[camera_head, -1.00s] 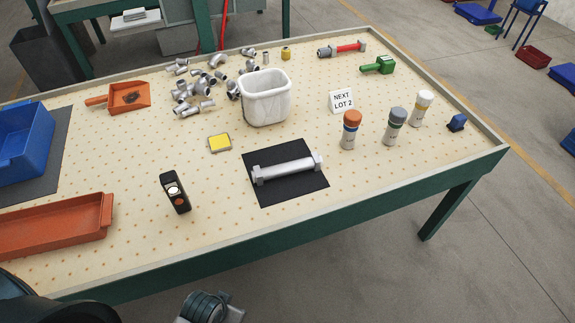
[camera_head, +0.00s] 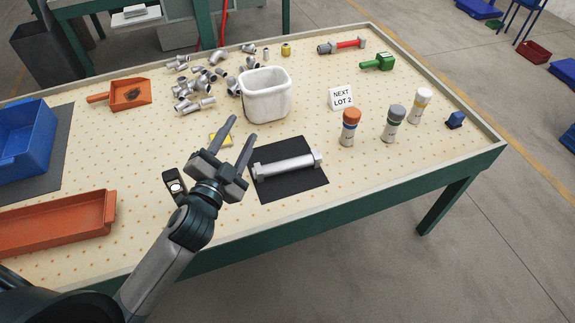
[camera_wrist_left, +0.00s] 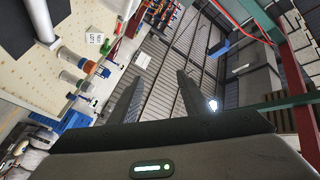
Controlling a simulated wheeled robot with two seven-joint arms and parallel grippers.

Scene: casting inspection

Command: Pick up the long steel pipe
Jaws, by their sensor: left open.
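The long steel pipe (camera_head: 286,167) lies on a black mat (camera_head: 292,186) near the front edge of the table. It is a silver-grey bar with thicker ends. In the left wrist view part of the pipe (camera_wrist_left: 40,20) shows at the upper left. My left gripper (camera_head: 240,136) is open and empty, just left of the mat, above the table. Its fingers point up and away in the head view and are apart from the pipe. My right gripper is not in view.
A white bin (camera_head: 266,98) stands behind the mat, with several metal fittings (camera_head: 195,88) to its left. Several capped bottles (camera_head: 349,128) and a sign (camera_head: 341,98) stand to the right. An orange tray (camera_head: 60,226) and a blue bin (camera_head: 25,145) are at left. Table right of the mat is clear.

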